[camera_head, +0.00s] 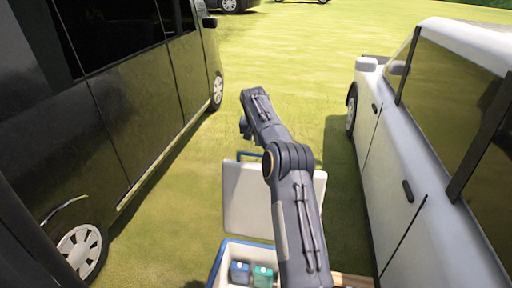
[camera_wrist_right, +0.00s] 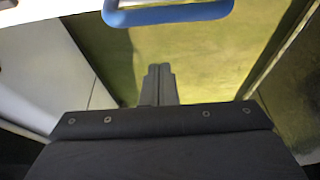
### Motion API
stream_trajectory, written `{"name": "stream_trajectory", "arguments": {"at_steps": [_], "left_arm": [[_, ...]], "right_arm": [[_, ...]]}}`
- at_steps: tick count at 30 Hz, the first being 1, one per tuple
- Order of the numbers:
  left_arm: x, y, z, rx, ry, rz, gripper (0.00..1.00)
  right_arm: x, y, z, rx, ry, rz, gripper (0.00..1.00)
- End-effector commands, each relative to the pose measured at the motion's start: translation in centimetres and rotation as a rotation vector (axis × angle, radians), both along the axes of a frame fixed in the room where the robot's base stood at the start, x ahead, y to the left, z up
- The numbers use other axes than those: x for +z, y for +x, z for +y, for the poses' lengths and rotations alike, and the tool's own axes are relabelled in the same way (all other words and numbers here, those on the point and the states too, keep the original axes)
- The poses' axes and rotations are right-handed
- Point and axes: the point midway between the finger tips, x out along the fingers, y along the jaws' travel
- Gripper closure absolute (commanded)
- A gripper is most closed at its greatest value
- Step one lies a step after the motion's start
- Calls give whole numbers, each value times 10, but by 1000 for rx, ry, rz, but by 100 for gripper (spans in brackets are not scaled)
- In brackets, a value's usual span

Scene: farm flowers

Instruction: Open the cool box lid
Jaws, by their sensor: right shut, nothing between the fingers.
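The cool box (camera_head: 217,265) is at the bottom of the head view, white with a blue rim. Its white lid (camera_head: 240,196) stands raised at the box's far side, so the box is open. A blue and a green item show inside. My right arm crosses in front of the lid and hides its right part. My right gripper (camera_head: 245,128) is beyond the lid's top edge. In the wrist view its fingers (camera_wrist_right: 159,84) are shut and empty, apart from the blue handle (camera_wrist_right: 170,14) at the top. My left gripper is not in view.
A black van (camera_head: 130,110) stands on the left and a white car (camera_head: 415,180) on the right. The grass (camera_head: 290,50) between and beyond them is open. A wooden edge (camera_head: 352,281) shows right of the box.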

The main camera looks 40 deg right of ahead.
Motion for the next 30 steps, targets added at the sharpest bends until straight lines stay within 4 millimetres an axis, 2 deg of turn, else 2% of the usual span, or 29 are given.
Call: {"name": "stream_trajectory", "arguments": {"at_steps": [1,8,15,30], "left_arm": [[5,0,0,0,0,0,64],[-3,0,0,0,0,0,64],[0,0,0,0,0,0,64],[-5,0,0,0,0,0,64]], "right_arm": [[-11,1,-3,-1,2,5,100],[-9,-12,15,1,1,0,100],[-9,-21,27,1,0,0,100],[-10,-24,31,1,-3,-3,100]]}}
